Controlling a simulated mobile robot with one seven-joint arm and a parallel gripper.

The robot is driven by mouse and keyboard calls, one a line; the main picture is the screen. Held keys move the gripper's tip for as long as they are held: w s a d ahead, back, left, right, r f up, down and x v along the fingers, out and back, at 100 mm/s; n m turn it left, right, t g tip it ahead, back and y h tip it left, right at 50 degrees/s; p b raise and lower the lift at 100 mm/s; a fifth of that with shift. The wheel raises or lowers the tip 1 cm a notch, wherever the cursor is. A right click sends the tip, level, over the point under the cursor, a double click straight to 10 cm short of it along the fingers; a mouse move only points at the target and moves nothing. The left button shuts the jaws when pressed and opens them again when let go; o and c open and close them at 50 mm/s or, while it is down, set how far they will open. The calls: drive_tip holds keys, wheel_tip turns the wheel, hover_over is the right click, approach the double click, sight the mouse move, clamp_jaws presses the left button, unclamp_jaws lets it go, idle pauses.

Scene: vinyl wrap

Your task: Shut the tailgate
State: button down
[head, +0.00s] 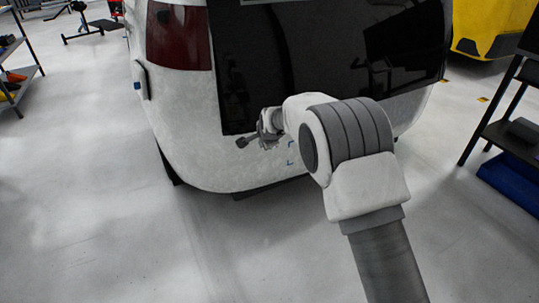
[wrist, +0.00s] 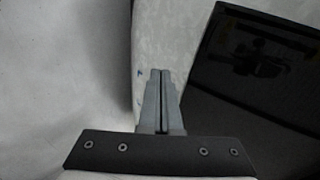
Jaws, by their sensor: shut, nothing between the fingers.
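The tailgate (head: 330,45) is a glossy black panel at the back of a white vehicle, and its lower left corner shows beside my gripper in the head view. It looks nearly in line with the white body, but I cannot tell whether a gap remains. My gripper (head: 244,142) is at that lower corner, in front of the white bumper. In the wrist view, my gripper (wrist: 160,72) has its two fingers together and empty, over the white body. The black panel (wrist: 235,85) is just to their right. Contact is unclear. My forearm hides part of the panel's lower edge.
A red tail light (head: 180,35) is left of the panel. The white bumper (head: 205,160) runs below it. A shelf (head: 510,130) with a blue bin stands at right, and a yellow vehicle (head: 490,25) behind.

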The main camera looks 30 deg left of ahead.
drive_tip(key=s+d+r+p, duration=0.1)
drive_tip(key=s+d, duration=0.4)
drive_tip(key=shift+s+d+r+p, duration=0.15)
drive_tip(key=shift+s+d+p, duration=0.15)
